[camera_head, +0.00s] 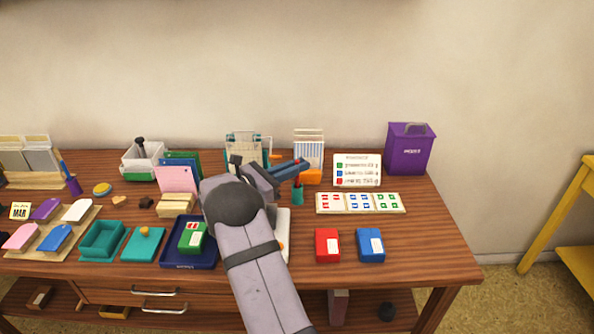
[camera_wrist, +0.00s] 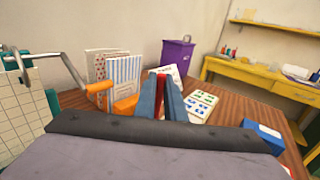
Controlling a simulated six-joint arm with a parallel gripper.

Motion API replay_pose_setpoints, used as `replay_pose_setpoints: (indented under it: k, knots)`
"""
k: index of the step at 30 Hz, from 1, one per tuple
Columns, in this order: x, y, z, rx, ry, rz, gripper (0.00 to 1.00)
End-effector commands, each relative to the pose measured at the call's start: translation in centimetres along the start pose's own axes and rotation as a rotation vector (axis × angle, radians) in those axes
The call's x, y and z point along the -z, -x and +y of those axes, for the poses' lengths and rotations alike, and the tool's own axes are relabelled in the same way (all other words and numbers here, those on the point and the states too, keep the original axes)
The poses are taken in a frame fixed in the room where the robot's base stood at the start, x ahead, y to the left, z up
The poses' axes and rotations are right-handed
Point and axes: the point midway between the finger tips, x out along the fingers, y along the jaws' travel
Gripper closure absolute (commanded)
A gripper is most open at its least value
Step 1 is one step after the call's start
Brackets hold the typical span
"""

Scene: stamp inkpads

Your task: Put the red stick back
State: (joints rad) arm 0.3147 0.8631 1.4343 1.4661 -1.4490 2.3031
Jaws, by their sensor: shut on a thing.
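My gripper (camera_head: 299,166) has blue-grey fingers and is shut on the red stick (camera_head: 297,181). A little red shows at the fingertips and more below them, just over the small teal cup (camera_head: 298,196). The stick's lower end meets the cup's mouth in the picture; I cannot tell how deep it is inside. In the wrist view my gripper (camera_wrist: 161,88) has the red stick (camera_wrist: 161,76) between its two fingers. The cup is hidden there.
Right of the cup lie a card with colored squares (camera_head: 360,203), a sign (camera_head: 357,170) and a purple bin (camera_head: 409,150). Red (camera_head: 327,246) and blue (camera_head: 371,245) boxes stand in front. A card rack (camera_head: 309,150) stands behind. The table's right end is clear.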

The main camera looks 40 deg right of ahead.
Motion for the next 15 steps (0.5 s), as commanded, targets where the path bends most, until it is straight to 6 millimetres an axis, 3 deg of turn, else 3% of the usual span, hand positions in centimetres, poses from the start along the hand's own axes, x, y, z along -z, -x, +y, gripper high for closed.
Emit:
replay_pose_setpoints:
  k: [4, 15]
  knots:
    - [1.3, 0.0, 0.0, 0.0, 0.0, -0.001, 1.0]
    - [1.7, 0.0, 0.0, 0.0, -0.001, -0.001, 1.0]
